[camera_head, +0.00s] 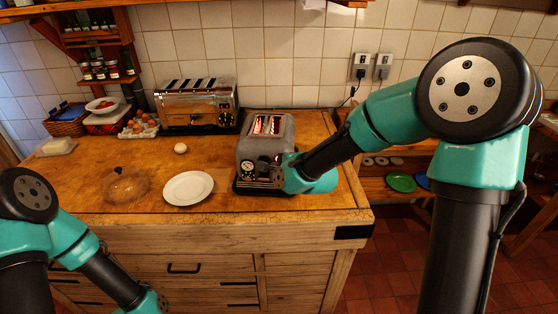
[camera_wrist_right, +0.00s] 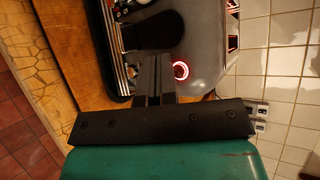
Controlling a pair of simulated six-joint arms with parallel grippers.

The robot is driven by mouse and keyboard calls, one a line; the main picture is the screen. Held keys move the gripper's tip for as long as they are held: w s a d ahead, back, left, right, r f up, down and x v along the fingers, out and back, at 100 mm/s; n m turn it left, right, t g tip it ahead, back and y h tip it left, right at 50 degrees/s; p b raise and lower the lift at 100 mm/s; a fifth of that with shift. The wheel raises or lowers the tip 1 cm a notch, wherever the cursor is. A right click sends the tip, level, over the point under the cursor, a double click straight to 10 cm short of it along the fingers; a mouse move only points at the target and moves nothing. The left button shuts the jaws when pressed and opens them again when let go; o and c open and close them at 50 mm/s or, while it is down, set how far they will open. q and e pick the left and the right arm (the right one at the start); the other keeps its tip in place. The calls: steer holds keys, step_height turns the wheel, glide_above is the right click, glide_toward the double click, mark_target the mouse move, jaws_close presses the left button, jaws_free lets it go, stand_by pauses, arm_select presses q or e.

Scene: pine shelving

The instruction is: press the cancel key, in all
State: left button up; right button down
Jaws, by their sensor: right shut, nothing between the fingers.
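A grey toaster (camera_head: 262,135) stands on the wooden counter with its slots glowing red; it also fills the top of the right wrist view (camera_wrist_right: 200,35). A round key with a lit red ring (camera_wrist_right: 181,70) shows on it; I cannot read its label. My right gripper (camera_wrist_right: 153,58) is shut and empty, its fingers pointing at the toaster beside that key. I cannot tell whether the fingertips touch the toaster. In the head view my right wrist hides part of the toaster's front. My left arm is at the lower left, its fingers out of view.
A white plate (camera_head: 188,188) and a clear glass dome (camera_head: 125,185) are left of the toaster. A larger chrome toaster (camera_head: 196,105), an egg tray (camera_head: 139,127) and a loose egg (camera_head: 180,148) are behind. The counter's front edge (camera_head: 220,219) is close.

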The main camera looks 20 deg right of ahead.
steer(key=shift+w, duration=0.2)
steer(key=shift+w+d, duration=0.15)
steer(key=shift+w, duration=0.1)
steer(key=shift+w+d, duration=0.1)
steer(key=shift+w, duration=0.2)
stand_by(0.9)
stand_by(0.4)
steer(key=shift+s+a, duration=0.3)
steer(key=shift+s, duration=0.45)
steer(key=s, duration=0.1)
steer(key=s+a, duration=0.1)
steer(key=s, duration=0.2)
steer(key=shift+s+a, duration=0.3)
steer(key=shift+s, duration=0.05)
stand_by(0.5)
